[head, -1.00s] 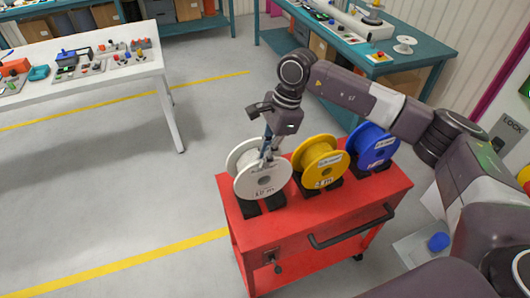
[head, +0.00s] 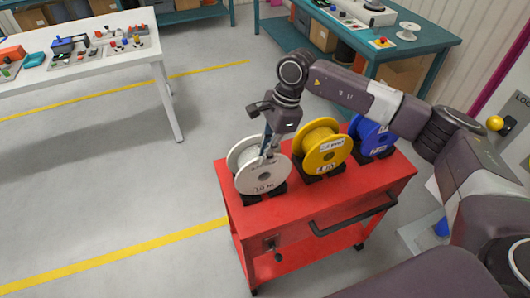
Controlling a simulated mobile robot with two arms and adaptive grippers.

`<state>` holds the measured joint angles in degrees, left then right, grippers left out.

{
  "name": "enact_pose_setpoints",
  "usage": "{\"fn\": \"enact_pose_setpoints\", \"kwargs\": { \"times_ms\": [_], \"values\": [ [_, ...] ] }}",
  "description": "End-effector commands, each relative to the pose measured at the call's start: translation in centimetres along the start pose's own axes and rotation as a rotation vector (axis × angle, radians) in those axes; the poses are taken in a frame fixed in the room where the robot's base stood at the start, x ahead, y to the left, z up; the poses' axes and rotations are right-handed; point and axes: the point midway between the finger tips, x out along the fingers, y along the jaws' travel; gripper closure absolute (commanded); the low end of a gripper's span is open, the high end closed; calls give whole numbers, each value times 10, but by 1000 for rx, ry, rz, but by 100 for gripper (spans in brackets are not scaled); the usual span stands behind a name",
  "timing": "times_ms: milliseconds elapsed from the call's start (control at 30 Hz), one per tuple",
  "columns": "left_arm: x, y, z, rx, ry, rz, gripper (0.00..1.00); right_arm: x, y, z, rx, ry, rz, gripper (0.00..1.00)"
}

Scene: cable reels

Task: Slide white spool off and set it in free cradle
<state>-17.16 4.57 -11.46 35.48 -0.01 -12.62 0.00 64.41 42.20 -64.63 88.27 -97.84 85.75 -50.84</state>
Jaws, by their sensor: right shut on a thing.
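The white spool (head: 262,180) stands upright at the left end of the red cart (head: 300,214), over or in a black cradle (head: 279,191). My right gripper (head: 268,153) reaches down from above and is shut on the white spool at its upper middle. I cannot tell whether the spool is lifted clear of the cradle. The yellow spool (head: 326,147) and the blue spool (head: 371,138) stand to its right in black cradles; my arm partly covers the blue one. No empty cradle clearly shows. My left gripper is out of view.
A white table (head: 80,82) with small parts stands at the left. A teal bench (head: 432,38) at the back right holds a small white reel (head: 408,31). The cart has a black handle (head: 352,216). Grey floor left of the cart is clear.

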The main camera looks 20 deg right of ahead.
Motion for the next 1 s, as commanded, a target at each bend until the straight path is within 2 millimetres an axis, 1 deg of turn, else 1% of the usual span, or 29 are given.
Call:
{"fn": "enact_pose_setpoints", "kwargs": {
  "times_ms": [33, 67, 100, 233, 467, 567, 667, 733, 1000],
  "values": [
    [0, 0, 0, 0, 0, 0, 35, -2, -1, 1, -1, -3, -4, 100],
    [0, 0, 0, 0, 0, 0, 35, -2, -1, 1, -1, -3, -4, 93],
    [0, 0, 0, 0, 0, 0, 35, -2, -1, 1, -1, -2, -4, 88],
    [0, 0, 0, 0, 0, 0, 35, -2, -1, 1, -1, -2, -3, 74],
    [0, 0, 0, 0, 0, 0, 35, 1, 1, -1, 1, 2, 3, 74],
    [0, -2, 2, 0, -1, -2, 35, -2, 0, -1, 1, 1, 1, 74],
    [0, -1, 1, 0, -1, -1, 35, -12, -1, -1, 1, 2, -2, 74],
    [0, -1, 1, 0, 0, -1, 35, -24, -1, 0, 1, 1, -3, 74],
    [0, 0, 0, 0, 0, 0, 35, -82, -1, 0, 0, -1, -6, 74]
  ]
}}
